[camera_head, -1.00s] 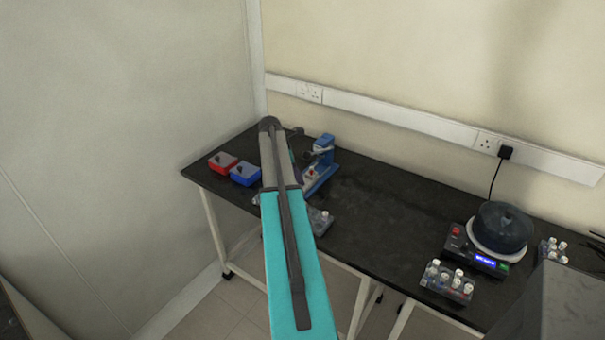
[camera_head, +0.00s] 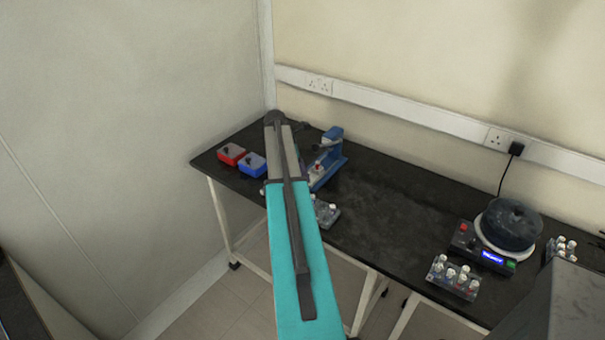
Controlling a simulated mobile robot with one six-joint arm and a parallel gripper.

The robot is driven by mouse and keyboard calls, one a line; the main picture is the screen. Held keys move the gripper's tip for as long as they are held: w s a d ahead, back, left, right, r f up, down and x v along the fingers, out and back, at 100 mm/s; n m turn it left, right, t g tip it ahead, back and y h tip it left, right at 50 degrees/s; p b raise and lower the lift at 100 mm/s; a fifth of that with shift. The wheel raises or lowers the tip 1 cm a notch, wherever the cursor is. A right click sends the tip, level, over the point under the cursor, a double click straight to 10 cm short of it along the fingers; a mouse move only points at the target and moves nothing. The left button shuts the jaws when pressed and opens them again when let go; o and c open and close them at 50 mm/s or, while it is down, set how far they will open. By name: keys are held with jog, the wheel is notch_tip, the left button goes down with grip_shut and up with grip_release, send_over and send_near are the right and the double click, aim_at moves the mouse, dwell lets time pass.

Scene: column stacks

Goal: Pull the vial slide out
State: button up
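A blue bench device (camera_head: 331,156) with an upright head stands on the black table, just right of my arm. A small white-topped vial seems to sit low at its front, near the base. I cannot make out the slide itself; it may be part of this device, partly covered by my arm. My teal and grey arm reaches up through the middle of the view to the table's left part. My gripper is hidden at or beyond the arm's far end, so its fingers do not show.
A red box (camera_head: 231,154) and a blue box (camera_head: 252,165) lie left of my arm. A clear vial rack (camera_head: 326,212) is at the front edge. A round-lidded machine (camera_head: 509,226) and two more racks stand right. The table's middle (camera_head: 400,190) is clear.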

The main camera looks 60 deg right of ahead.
jog(key=shift+r, duration=0.1)
jog(key=b+v, duration=0.3)
jog(key=v, duration=1)
jog(key=shift+r, duration=0.2)
jog(key=shift+w+a, duration=0.1)
jog(key=shift+a, duration=0.05)
